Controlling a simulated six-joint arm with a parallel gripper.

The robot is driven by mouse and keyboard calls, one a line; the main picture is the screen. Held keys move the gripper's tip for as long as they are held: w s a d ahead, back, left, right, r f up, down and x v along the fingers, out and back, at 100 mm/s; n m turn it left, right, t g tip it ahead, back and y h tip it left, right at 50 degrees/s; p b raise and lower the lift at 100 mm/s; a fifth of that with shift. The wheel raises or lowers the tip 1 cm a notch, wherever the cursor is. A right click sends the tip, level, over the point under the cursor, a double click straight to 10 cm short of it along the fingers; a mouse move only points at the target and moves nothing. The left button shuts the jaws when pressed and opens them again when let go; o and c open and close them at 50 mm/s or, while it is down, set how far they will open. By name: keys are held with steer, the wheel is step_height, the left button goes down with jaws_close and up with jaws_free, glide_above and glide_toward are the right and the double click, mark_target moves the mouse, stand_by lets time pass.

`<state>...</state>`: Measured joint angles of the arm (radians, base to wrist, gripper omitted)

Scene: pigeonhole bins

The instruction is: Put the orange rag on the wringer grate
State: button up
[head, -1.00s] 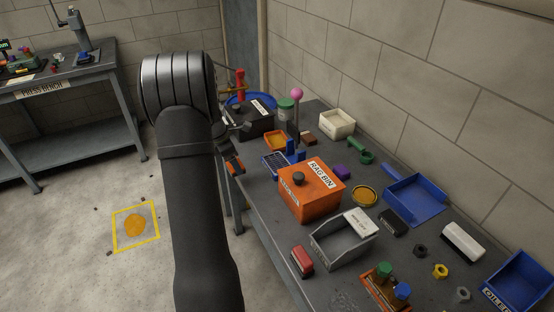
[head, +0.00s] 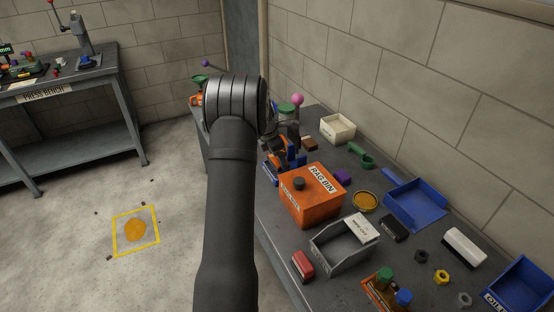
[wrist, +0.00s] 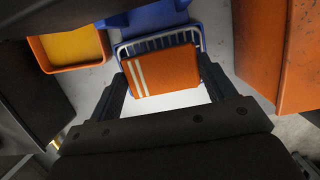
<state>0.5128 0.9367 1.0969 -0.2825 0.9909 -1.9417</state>
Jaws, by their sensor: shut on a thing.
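The orange rag (wrist: 170,85), with two pale stripes, is between the fingers of my gripper (wrist: 168,92) in the wrist view. My gripper is shut on it. The blue wringer grate (wrist: 160,42), with its row of bars, shows just beyond and behind the rag. The rag overlaps the grate in the picture; I cannot tell whether they touch. In the head view my arm hides much of this area, and only a blue edge of the grate (head: 269,173) shows beside the orange rag bin (head: 312,196).
The rag bin stands close to the right in the wrist view (wrist: 258,45). An orange tray with a yellow inside (wrist: 70,47) is at the left. A pink-knobbed post (head: 297,100) rises behind. A grey bin (head: 343,245) and a blue tray (head: 415,203) stand farther right.

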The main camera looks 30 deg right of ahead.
steer(key=shift+f, duration=0.75)
steer(key=shift+f, duration=0.1)
steer(key=o, duration=1.2)
steer(key=shift+f, duration=0.1)
steer(key=v, duration=1.2)
